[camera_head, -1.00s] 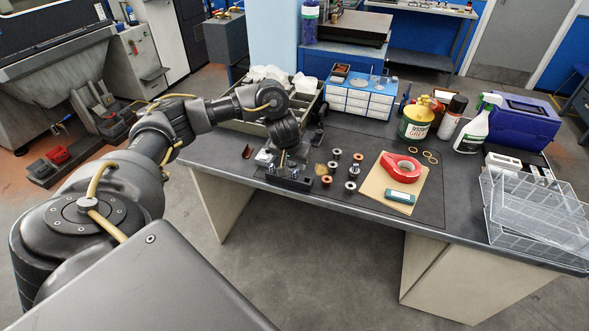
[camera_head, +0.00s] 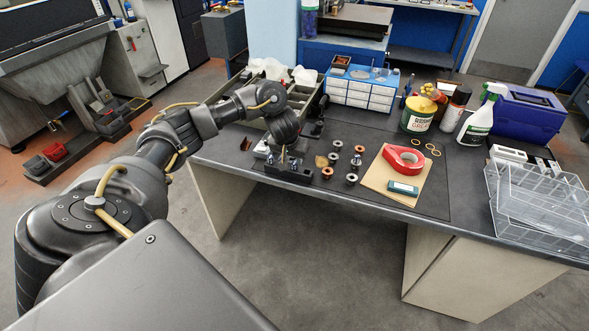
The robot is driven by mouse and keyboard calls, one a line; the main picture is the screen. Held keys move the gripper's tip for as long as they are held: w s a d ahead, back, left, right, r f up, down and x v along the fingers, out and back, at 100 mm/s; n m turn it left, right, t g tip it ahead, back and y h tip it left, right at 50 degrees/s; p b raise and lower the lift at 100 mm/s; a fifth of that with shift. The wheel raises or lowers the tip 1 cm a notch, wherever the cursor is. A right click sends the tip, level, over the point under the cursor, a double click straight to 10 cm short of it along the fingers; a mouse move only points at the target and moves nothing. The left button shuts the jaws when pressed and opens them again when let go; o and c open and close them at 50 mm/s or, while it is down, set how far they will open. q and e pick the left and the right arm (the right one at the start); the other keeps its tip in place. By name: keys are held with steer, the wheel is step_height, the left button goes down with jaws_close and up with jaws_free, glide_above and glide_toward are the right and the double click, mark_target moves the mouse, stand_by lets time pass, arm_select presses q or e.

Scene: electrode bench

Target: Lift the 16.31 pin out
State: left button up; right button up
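A small dark block (camera_head: 287,173) stands near the front left edge of the bench mat, with small bright pins or fittings at its top. My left gripper (camera_head: 284,158) points down just over and behind this block. Its fingertips are tiny here, and I cannot tell whether they touch a pin or how far apart they are. The 16.31 pin cannot be told from the others, as no marking is readable. My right gripper is not in view.
Several copper and steel rings (camera_head: 337,146) stand right of the block. Clear trays (camera_head: 540,205) sit far right.

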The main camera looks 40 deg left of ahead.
mark_target(294, 163)
arm_select(q)
steer(key=x, duration=0.4)
steer(key=shift+r, duration=0.1)
steer(key=shift+s, duration=0.1)
jaws_close()
steer(key=shift+r, duration=0.1)
